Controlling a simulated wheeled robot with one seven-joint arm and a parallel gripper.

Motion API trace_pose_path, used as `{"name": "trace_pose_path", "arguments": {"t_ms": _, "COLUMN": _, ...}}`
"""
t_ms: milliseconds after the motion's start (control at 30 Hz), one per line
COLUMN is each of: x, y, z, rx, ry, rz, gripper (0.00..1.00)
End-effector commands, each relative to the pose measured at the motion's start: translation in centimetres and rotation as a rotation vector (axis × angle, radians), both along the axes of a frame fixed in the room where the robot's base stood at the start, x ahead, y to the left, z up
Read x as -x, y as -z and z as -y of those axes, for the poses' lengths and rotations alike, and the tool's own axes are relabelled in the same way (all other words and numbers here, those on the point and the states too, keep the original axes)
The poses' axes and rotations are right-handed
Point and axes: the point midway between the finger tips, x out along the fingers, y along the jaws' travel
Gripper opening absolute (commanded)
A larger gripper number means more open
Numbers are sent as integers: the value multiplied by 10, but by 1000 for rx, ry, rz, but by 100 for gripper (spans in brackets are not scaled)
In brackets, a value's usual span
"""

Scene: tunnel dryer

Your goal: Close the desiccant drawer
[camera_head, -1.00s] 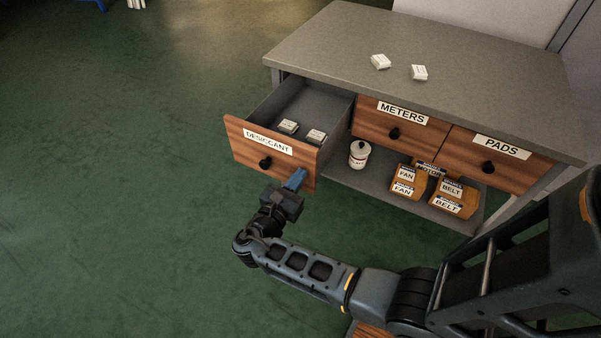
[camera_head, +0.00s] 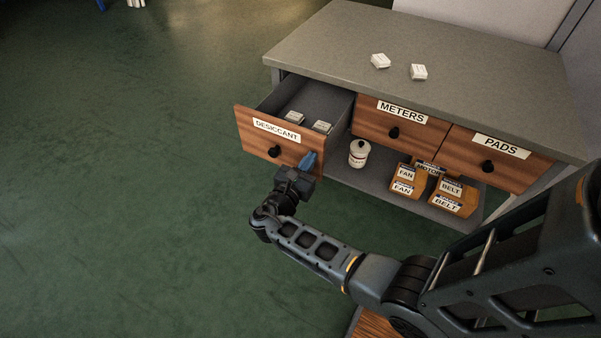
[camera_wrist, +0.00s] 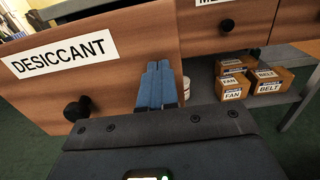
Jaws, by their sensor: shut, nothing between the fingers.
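The desiccant drawer (camera_head: 262,139) is the left one under the grey bench top and is partly pulled out. It has a wooden front, a label and a dark round knob (camera_head: 274,151). Two small white packs (camera_head: 321,127) lie inside it. My gripper (camera_head: 308,160) is shut and empty, its blue fingertips at the lower right of the drawer front, to the right of the knob. In the wrist view the blue fingers (camera_wrist: 157,88) point at the right part of the drawer front (camera_wrist: 120,75). They look against it, but exact contact is hard to tell.
The METERS (camera_head: 397,128) and PADS (camera_head: 492,160) drawers to the right are shut. The lower shelf holds a white jar (camera_head: 359,153) and several labelled boxes (camera_head: 446,198). Two white packs (camera_head: 380,61) lie on the bench top (camera_head: 480,70). The floor at left is clear.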

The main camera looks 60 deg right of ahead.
Motion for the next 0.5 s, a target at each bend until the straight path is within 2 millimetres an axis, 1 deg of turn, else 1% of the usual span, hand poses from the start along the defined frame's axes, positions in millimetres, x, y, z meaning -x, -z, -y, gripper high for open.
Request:
{"name": "trace_pose_path", "arguments": {"t_ms": 33, "x": 1, "y": 0, "z": 15, "rx": 0, "ry": 8, "rz": 2, "gripper": 0}}
{"name": "trace_pose_path", "arguments": {"t_ms": 500, "x": -4, "y": 4, "z": 145, "rx": 1, "ry": 7, "rz": 4, "gripper": 0}}
